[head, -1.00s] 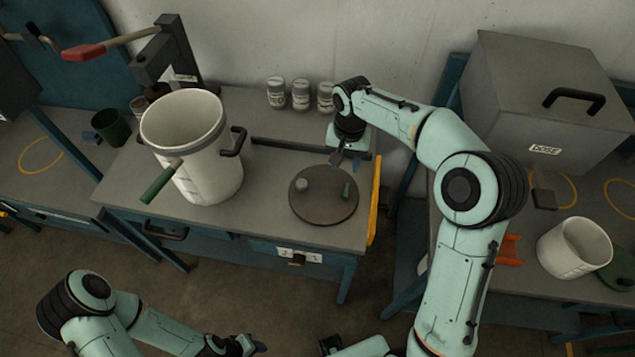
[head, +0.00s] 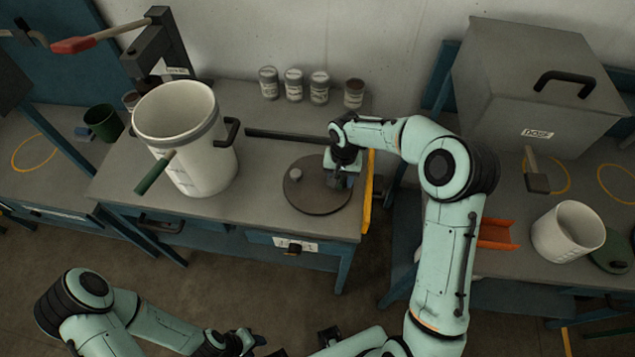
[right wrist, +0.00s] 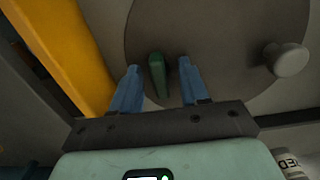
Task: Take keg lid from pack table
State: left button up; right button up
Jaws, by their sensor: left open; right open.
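The keg lid (head: 308,200) is a flat dark grey-brown disc lying on the pack table (head: 255,212) near its right end. It has a pale round knob (head: 296,174) on one side and a green handle, hidden behind my gripper in the head view. In the right wrist view the green handle (right wrist: 157,78) stands between the blue fingers of my right gripper (right wrist: 156,88), with gaps on both sides. My right gripper is open, over the right part of the lid (right wrist: 225,60). My left gripper (head: 252,340) is open and empty, low in front of the table.
Several small jars (head: 293,85) line the back. A yellow bar (head: 368,190) edges the table's right end, close to my right gripper. A dark rail (head: 290,136) lies behind the lid.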

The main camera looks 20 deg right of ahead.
grip_shut()
jog(key=shift+r, duration=0.1)
